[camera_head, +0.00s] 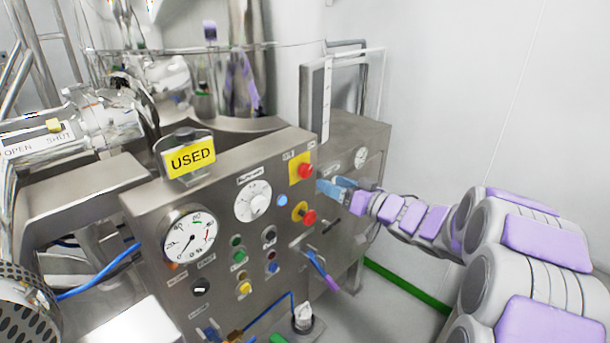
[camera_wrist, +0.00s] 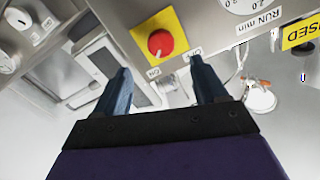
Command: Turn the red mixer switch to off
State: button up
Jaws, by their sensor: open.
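A red round knob (camera_head: 305,171) sits on a square yellow plate at the upper right of the steel control panel. It appears in the wrist view as a red knob (camera_wrist: 160,42) on its yellow plate, with small labels beside it; one reads ON. My gripper (camera_head: 326,187) is just right of and below this knob in the head view. In the wrist view my gripper (camera_wrist: 160,65) is open and empty, its two blue fingers spread wide. The knob shows between and beyond the fingertips, apparently untouched. The exact gap cannot be told.
A second red knob (camera_head: 309,217) on yellow sits below. A white dial (camera_head: 253,201), a pressure gauge (camera_head: 190,233) and several small buttons share the panel. A yellow USED sign (camera_head: 190,159) stands on top. Cables (camera_head: 321,270) hang below.

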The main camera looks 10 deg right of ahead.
aim_at(308, 172)
jog(key=x, duration=0.3)
jog(key=a+x, duration=0.1)
jog(key=x, duration=0.2)
jog(key=s+b+x, duration=0.1)
jog(key=x, duration=0.2)
jog(key=shift+w+a, duration=0.25)
jog(key=shift+a, duration=0.15)
jog(key=shift+w+d, duration=0.2)
jog(key=shift+d, duration=0.35)
jog(key=shift+w+d, duration=0.15)
jog(key=shift+d, duration=0.45)
jog(key=shift+s+d, duration=0.1)
jog(key=shift+d, duration=0.3)
jog(key=shift+c, duration=0.3)
jog(key=shift+a, duration=1)
jog(key=c, duration=0.5)
jog(key=shift+d+f, duration=0.1)
jog(key=shift+d, duration=0.1)
jog(key=c, duration=0.5)
